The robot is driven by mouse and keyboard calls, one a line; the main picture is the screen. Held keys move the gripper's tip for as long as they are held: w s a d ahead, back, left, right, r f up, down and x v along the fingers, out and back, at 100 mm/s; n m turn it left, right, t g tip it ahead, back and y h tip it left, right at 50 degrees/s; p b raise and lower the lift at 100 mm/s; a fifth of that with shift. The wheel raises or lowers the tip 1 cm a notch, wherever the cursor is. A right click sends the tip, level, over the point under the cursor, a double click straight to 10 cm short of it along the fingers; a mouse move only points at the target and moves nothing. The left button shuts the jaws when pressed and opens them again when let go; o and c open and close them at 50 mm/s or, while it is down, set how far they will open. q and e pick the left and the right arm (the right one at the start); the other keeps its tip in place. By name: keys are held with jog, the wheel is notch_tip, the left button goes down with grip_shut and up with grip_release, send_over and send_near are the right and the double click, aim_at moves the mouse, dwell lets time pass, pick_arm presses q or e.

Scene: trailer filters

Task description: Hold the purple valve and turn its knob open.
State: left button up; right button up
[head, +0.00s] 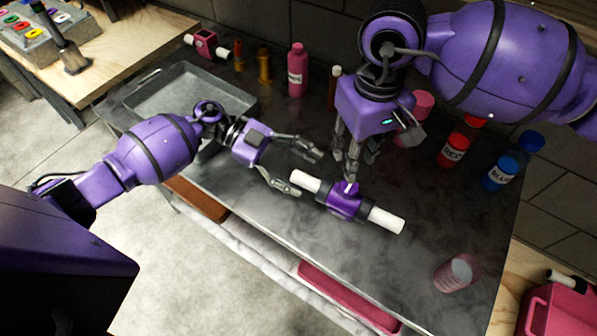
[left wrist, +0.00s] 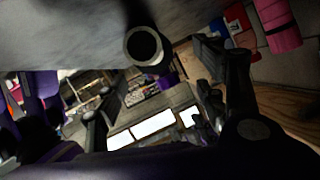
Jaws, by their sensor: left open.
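In the left wrist view, the round hollow end of the valve's pipe (left wrist: 146,48) shows between the open fingers (left wrist: 160,72). My right gripper (head: 348,172) points down close above the knob. Its fingers look close together and overlap, so contact and opening are unclear.
A metal tray (head: 188,92) stands at the back left. A pink bottle (head: 297,70), a red-lidded jar (head: 456,149) and a blue-lidded jar (head: 502,173) line the back. The front worktop around the valve is clear.

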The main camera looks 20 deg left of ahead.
aim_at(317, 185)
pick_arm(q)
jog(key=shift+s+f, duration=0.3)
jog(key=shift+s, duration=0.05)
jog(key=x, duration=0.7)
jog(key=shift+s+d+f, duration=0.1)
jog(key=shift+d+f, duration=0.05)
jog(key=shift+d, duration=0.1)
jog(key=shift+c, duration=0.2)
